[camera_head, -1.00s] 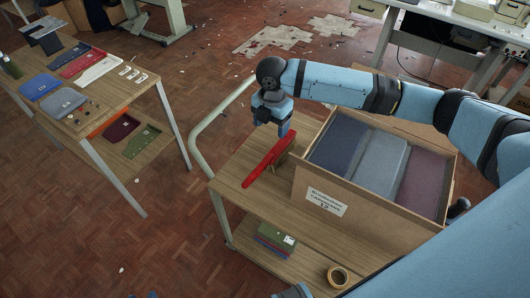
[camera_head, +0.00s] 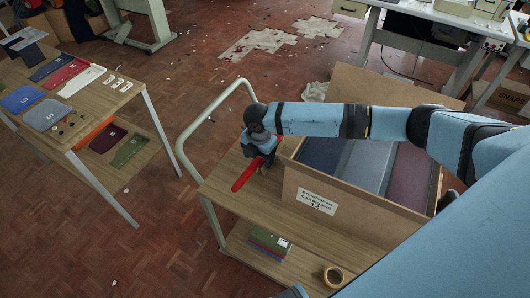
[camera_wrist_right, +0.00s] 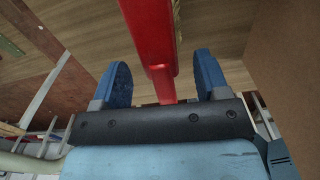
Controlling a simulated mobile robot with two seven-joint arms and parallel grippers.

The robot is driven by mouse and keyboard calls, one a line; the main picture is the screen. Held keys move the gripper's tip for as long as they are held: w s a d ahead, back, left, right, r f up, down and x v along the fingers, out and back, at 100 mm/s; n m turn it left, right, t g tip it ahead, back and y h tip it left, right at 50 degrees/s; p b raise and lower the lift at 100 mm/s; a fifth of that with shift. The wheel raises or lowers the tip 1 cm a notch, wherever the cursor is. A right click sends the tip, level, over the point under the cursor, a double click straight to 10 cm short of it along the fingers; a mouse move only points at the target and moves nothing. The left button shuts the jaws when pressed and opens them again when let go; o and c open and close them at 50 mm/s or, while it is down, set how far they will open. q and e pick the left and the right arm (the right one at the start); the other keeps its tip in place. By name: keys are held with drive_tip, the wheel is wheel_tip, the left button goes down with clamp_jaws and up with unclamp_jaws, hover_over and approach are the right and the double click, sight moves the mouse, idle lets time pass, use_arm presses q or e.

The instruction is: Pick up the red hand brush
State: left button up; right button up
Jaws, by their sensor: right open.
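The red hand brush (camera_head: 246,175) lies on the wooden top of the trolley, left of the cardboard box. My right gripper (camera_head: 263,155) is over the brush's far end and hides part of it. In the right wrist view, the red brush (camera_wrist_right: 152,45) runs between the two blue fingers of my right gripper (camera_wrist_right: 161,80), which stand apart on either side of it. The fingers look clear of the brush. A little of the tan bristles shows at its edge. My left gripper is not in view.
The cardboard box (camera_head: 318,223) with folded fabrics stands close right of the brush. The trolley's pale tube handle (camera_head: 183,150) rises at the left. A lower shelf holds a tape roll (camera_head: 333,276) and folded cloths (camera_head: 268,243). A side table (camera_head: 108,104) stands left.

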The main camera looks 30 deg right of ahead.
sight(259, 159)
drive_tip(key=shift+f, duration=0.55)
drive_tip(key=c, duration=1.1)
drive_tip(key=shift+r, duration=0.1)
drive_tip(key=shift+c, duration=0.2)
wheel_tip(259, 159, up, 20)
drive_tip(key=p, duration=0.1)
